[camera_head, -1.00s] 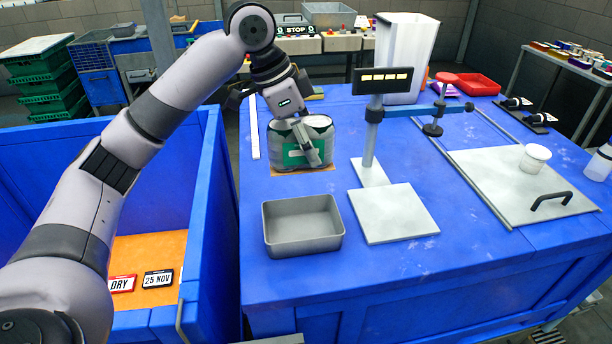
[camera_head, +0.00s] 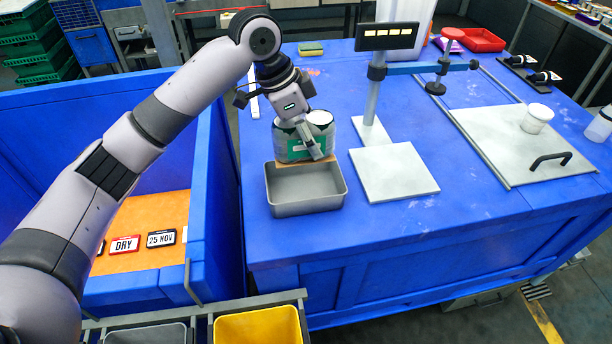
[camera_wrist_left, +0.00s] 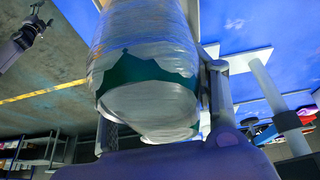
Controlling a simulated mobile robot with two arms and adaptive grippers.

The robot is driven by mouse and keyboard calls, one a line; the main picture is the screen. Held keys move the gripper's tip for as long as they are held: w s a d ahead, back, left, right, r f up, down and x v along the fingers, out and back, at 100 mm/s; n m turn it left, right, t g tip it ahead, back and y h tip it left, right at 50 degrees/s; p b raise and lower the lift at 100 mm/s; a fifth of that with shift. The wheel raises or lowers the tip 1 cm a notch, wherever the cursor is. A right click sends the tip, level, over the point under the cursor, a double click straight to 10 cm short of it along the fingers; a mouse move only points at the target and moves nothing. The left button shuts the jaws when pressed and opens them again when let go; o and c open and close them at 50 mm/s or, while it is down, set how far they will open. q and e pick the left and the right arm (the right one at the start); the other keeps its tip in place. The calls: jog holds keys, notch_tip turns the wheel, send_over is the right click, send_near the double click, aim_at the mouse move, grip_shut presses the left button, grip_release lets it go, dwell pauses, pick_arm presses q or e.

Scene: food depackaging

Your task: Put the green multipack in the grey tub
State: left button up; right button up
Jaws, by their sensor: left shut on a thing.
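The green multipack (camera_head: 284,136) is a film-wrapped pack of cans with a green band and a brown base. My left gripper (camera_head: 312,150) is shut on it from above. The pack appears to hang just behind a grey rectangular metal pan (camera_head: 306,207) on the blue table, its base overlapping the pan's far rim in the picture. The pan looks empty. A grey tub (camera_head: 146,335) shows partly at the bottom edge. The pack (camera_wrist_left: 145,80) fills the middle of the left wrist view. A dark jaw-like part, probably my right gripper (camera_wrist_left: 37,22), shows there; its opening is unclear.
A yellow tub (camera_head: 258,327) stands beside the grey tub in a front rack. Right of the pan are a pale plate (camera_head: 393,172) and a post with a display (camera_head: 387,37). A blue-walled bay (camera_head: 208,190) with label signs lies left. The table's front right is clear.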

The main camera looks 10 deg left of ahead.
aim_at(287, 143)
pick_arm(q)
notch_tip(287, 143, down, 7)
jog(key=shift+r+p, duration=0.1)
jog(key=shift+p, duration=0.4)
jog(key=shift+f+p, duration=0.35)
jog(key=shift+f, duration=2.15)
jog(key=shift+f, duration=0.1)
jog(key=o, duration=1.4)
jog(key=shift+c, duration=0.2)
jog(key=b+v, duration=0.2)
jog(key=v, duration=1)
jog(key=shift+s, duration=0.1)
